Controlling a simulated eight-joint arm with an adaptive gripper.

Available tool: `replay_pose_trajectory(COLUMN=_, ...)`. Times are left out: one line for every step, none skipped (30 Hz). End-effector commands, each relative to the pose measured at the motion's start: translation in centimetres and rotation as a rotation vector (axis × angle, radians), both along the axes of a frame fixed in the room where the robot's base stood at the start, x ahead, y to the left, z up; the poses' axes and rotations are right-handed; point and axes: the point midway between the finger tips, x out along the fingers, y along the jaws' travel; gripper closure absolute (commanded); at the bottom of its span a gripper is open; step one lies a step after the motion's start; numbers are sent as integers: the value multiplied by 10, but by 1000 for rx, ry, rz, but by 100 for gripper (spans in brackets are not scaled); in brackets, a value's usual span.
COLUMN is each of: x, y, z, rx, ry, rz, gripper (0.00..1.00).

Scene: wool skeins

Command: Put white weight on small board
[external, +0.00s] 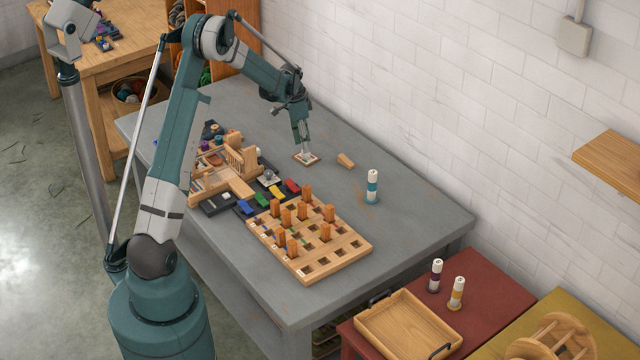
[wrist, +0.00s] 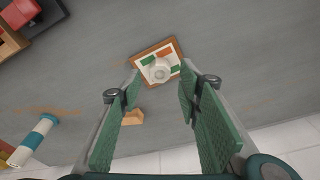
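The small board (wrist: 143,53) has a brown rim and white, green and orange patches. It also shows in the external view (external: 314,161), lying on the grey table. The white weight (wrist: 160,71) appears to rest on the board, near its middle. My gripper (wrist: 161,80) is open, with its green finger pads apart on either side of the weight and a visible gap to it. In the external view my gripper (external: 304,150) points down just above the board and partly hides the weight.
A small wooden block (external: 346,160) lies right of the board. A white and blue bottle (external: 372,187) stands farther right. A wooden pegboard (external: 345,257), coloured blocks and a wooden rack (external: 238,160) occupy the table's near and left parts. The table around the board's far side is clear.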

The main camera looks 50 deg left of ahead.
Motion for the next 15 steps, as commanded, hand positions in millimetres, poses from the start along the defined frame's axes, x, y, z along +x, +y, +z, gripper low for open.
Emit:
replay_pose_trajectory(x=-2, y=0, z=10, rx=0, ry=0, rz=0, gripper=65)
replay_pose_trajectory(x=-2, y=1, z=15, rx=0, ry=0, rz=0, gripper=65)
replay_pose_trajectory(x=-3, y=1, z=21, rx=0, ry=0, rz=0, gripper=65)
replay_pose_trajectory(x=-4, y=1, z=26, rx=0, ry=0, rz=0, gripper=65)
replay_pose_trajectory(x=-5, y=2, z=31, rx=0, ry=0, rz=0, gripper=65)
replay_pose_trajectory(x=-6, y=2, z=37, rx=0, ry=0, rz=0, gripper=65)
replay_pose_trajectory(x=-6, y=2, z=42, rx=0, ry=0, rz=0, gripper=65)
replay_pose_trajectory(x=-7, y=3, z=47, rx=0, ry=0, rz=0, gripper=65)
replay_pose_trajectory(x=-7, y=3, z=52, rx=0, ry=0, rz=0, gripper=65)
replay_pose_trajectory(x=-8, y=3, z=56, rx=0, ry=0, rz=0, gripper=65)
replay_pose_trajectory(x=-8, y=3, z=60, rx=0, ry=0, rz=0, gripper=65)
replay_pose_trajectory(x=-9, y=3, z=64, rx=0, ry=0, rz=0, gripper=65)
replay_pose_trajectory(x=-9, y=3, z=67, rx=0, ry=0, rz=0, gripper=65)
replay_pose_trajectory(x=-10, y=4, z=70, rx=0, ry=0, rz=0, gripper=65)
replay_pose_trajectory(x=-10, y=4, z=73, rx=0, ry=0, rz=0, gripper=65)
